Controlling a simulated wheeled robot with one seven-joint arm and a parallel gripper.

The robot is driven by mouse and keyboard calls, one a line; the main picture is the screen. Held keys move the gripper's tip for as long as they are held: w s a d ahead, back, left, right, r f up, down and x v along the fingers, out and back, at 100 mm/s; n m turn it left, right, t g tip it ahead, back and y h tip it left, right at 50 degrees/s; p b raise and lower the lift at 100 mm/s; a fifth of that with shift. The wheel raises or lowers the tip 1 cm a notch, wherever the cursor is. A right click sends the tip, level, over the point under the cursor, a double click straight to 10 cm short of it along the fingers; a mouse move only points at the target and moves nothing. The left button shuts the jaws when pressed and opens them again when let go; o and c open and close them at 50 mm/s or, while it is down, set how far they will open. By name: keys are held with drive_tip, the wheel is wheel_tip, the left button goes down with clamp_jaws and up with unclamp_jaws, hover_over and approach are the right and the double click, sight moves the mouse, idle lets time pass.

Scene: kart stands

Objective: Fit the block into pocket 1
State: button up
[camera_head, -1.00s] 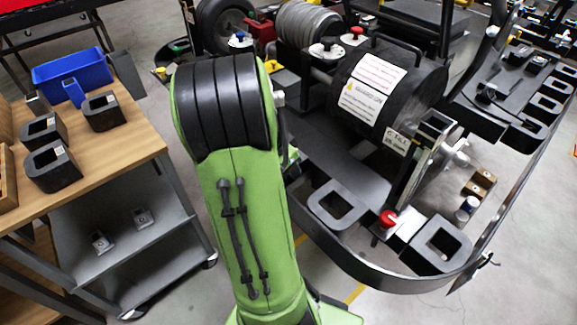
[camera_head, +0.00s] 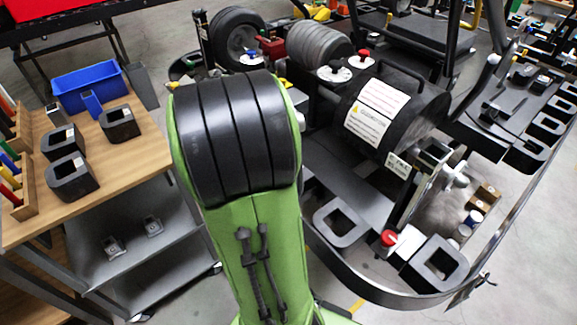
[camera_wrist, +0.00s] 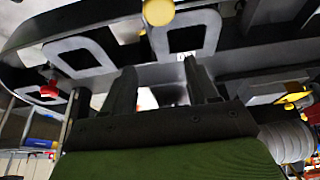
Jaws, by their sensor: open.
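My gripper (camera_wrist: 160,85) is open in the wrist view, its two dark fingers apart with nothing seen held between them. It is hidden behind my green arm in the head view. Two black pieces with square openings, possibly pockets, sit on the kart's front: a left one (camera_head: 340,223) and a right one (camera_head: 436,264). Similar openings show beyond my fingers in the wrist view, including one on the upper left (camera_wrist: 78,55). No pocket number is readable. I cannot tell which thing is the block; hollow dark pieces (camera_head: 73,178) stand on the wooden table (camera_head: 125,160).
A red button (camera_head: 388,238) stands between the two kart pieces. The curved kart bumper (camera_head: 385,292) rims the front. A blue bin (camera_head: 88,85) sits on the table, with small grey parts (camera_head: 112,247) on the shelf below. More dark holders (camera_head: 545,127) line the right side.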

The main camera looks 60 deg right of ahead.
drive_tip(key=w+a+r+n+t, duration=0.2)
drive_tip(key=w+a+n, duration=0.15)
drive_tip(key=a, duration=0.25)
drive_tip(key=w+a+r+n+t, duration=0.2)
drive_tip(key=a+n, duration=0.3)
drive_tip(key=s+a+r+n+t+y, duration=0.1)
drive_tip(key=s+a+n+y, duration=0.1)
drive_tip(key=a+n, duration=0.5)
drive_tip(key=s+a+r+n+t+y, duration=0.1)
drive_tip(key=s+a+n+t+y, duration=0.1)
drive_tip(key=a+n, duration=0.6)
drive_tip(key=a, duration=0.4)
drive_tip(key=shift+a+t, duration=0.15)
drive_tip(key=shift+t, duration=0.15)
drive_tip(key=shift+r, duration=0.15)
